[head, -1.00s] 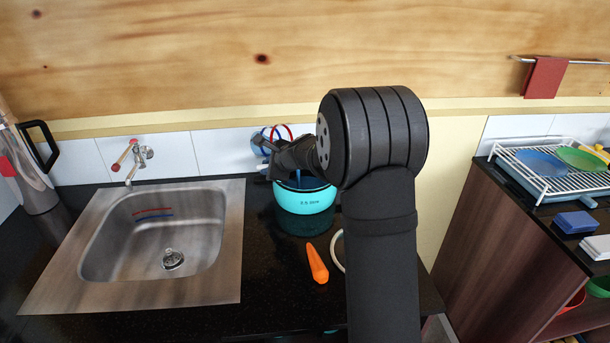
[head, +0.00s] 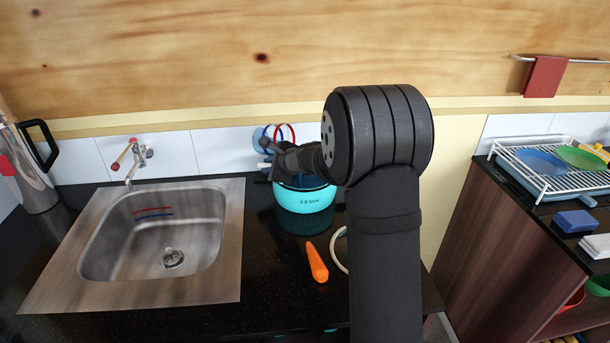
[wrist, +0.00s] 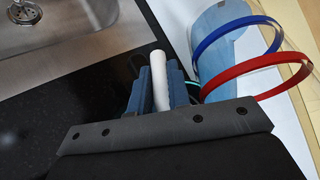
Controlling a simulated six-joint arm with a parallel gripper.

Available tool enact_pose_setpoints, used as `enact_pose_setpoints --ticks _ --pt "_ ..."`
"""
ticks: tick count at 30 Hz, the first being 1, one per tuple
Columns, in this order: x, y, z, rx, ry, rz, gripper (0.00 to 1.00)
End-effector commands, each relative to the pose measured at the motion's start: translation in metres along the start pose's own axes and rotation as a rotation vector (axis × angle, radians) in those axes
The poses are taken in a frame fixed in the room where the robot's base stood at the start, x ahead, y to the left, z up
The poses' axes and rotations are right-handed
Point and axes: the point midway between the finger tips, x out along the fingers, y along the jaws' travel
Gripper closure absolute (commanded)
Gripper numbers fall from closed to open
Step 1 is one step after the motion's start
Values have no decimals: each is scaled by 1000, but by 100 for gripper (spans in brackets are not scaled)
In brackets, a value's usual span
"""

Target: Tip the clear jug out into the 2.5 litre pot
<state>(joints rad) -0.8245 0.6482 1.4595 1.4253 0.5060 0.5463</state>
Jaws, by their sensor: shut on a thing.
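The 2.5 litre pot (head: 305,202) is a turquoise pot on the black counter, right of the sink. My gripper (head: 276,158) is above the pot's back left rim in the head view, partly hidden by my own wrist. In the wrist view my gripper (wrist: 160,72) has blue fingers shut on a pale bar, which looks like the handle of the clear jug (wrist: 159,78). The pot's inside shows only as a dark blue strip.
A steel sink (head: 165,235) with a tap (head: 137,157) lies left. A carrot (head: 317,262) lies before the pot. A steel kettle (head: 30,170) stands far left, a dish rack (head: 550,175) right.

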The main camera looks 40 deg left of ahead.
Motion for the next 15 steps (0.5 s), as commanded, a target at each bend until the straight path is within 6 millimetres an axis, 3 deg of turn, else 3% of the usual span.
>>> enact_pose_setpoints --ticks 15 --pt "-6 -1 -1 12 -39 -34 100"
